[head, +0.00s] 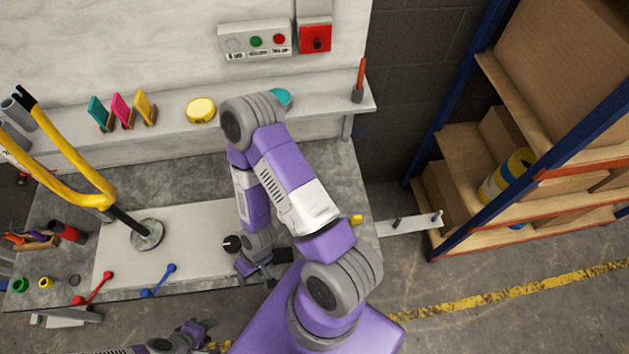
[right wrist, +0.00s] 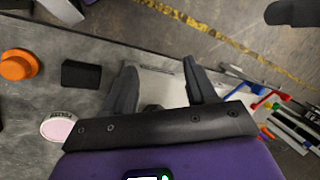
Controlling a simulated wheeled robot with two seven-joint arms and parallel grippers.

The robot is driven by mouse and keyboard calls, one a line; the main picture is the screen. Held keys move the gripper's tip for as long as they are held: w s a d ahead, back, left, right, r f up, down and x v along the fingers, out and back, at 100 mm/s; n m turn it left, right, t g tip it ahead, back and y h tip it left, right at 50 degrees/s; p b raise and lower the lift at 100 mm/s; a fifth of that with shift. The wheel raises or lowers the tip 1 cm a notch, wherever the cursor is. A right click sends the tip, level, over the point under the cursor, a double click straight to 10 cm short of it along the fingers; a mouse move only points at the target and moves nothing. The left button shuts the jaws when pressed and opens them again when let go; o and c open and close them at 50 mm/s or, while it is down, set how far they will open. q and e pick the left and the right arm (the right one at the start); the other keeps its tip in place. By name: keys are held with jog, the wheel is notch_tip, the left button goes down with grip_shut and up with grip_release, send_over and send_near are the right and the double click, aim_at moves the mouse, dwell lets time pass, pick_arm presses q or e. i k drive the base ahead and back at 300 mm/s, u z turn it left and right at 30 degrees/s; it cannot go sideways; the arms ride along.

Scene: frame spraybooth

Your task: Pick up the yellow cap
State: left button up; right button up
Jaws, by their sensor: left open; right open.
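The yellow cap (head: 46,282) is a small round piece at the front left of the bench in the head view, between a green cap (head: 20,285) and a dark grey cap (head: 74,281). My left gripper (head: 206,330) is at the bottom edge of the head view, in front of the bench, partly cut off and apart from the cap. My right gripper (head: 266,268) is low over the bench's front, far right of the cap. In the right wrist view its two fingers (right wrist: 160,88) are spread with nothing gripped.
A red double-ended tool (head: 94,289) and a blue one (head: 159,280) lie right of the caps. A yellow frame (head: 65,187) stands on a round base behind. A red cylinder (head: 67,232) lies at left. A shelf (head: 325,108) runs along the back.

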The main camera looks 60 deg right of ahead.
aim_at(356, 219)
jog(key=u, duration=1.15)
jog(key=k, duration=1.7)
jog(key=z, duration=1.1)
jog(key=i, duration=0.5)
jog(key=u, duration=0.05)
